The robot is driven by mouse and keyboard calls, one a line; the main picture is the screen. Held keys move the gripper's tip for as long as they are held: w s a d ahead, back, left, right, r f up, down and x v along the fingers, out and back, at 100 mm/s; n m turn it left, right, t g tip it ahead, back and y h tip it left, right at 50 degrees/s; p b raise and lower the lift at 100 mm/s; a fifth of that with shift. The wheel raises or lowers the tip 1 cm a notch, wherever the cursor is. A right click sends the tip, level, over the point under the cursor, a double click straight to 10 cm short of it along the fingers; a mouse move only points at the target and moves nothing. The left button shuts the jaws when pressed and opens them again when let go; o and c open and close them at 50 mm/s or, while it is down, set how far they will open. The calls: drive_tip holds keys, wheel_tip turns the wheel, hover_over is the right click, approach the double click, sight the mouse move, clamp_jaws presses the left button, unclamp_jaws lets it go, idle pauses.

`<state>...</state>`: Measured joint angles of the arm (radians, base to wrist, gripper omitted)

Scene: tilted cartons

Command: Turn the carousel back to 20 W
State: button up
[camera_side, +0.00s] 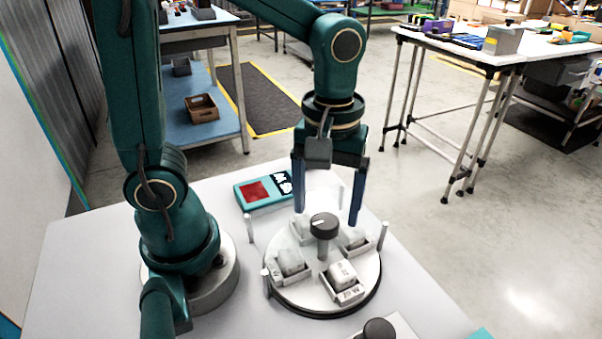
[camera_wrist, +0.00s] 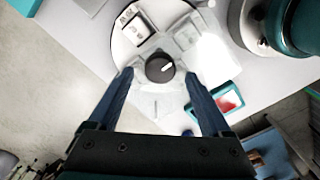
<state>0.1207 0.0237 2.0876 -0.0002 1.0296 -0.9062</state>
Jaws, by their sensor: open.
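The carousel (camera_side: 311,296) is a round white plate on the table with several small trays near its rim. A black knob (camera_side: 324,226) with a white mark stands at its centre. Each tray in clear sight holds a pale carton, such as the front carton (camera_side: 342,275). My gripper (camera_side: 327,217) is open and points down over the carousel. In the wrist view the knob (camera_wrist: 160,68) lies between and just beyond the fingertips, and nothing is held. I cannot tell whether a finger touches it.
A teal device with a red screen (camera_side: 257,191) lies behind the carousel. Thin grey posts (camera_side: 266,284) stand around the plate's edge. Another black knob (camera_side: 379,328) is at the front edge of the picture. The table (camera_side: 80,270) is clear at left.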

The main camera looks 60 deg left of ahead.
drive_tip(key=shift+r, duration=1.55)
drive_tip(key=shift+r, duration=0.1)
drive_tip(key=shift+s+a+r+t, duration=0.35)
drive_tip(key=shift+r+t, duration=0.15)
drive_tip(key=shift+r, duration=0.1)
drive_tip(key=shift+s+a+r+t, duration=0.25)
drive_tip(key=shift+s+r+t, duration=0.1)
drive_tip(key=shift+r+t, duration=0.2)
drive_tip(key=s+m+t, duration=0.1)
drive_tip(key=m, duration=0.2)
drive_tip(key=s+a+m+t, duration=0.1)
drive_tip(key=m, duration=0.2)
drive_tip(key=m+t, duration=0.1)
drive_tip(key=m, duration=0.2)
drive_tip(key=shift+s+a+f+t, duration=0.15)
drive_tip(key=shift+s+f+t, duration=0.1)
drive_tip(key=shift+s+f, duration=0.15)
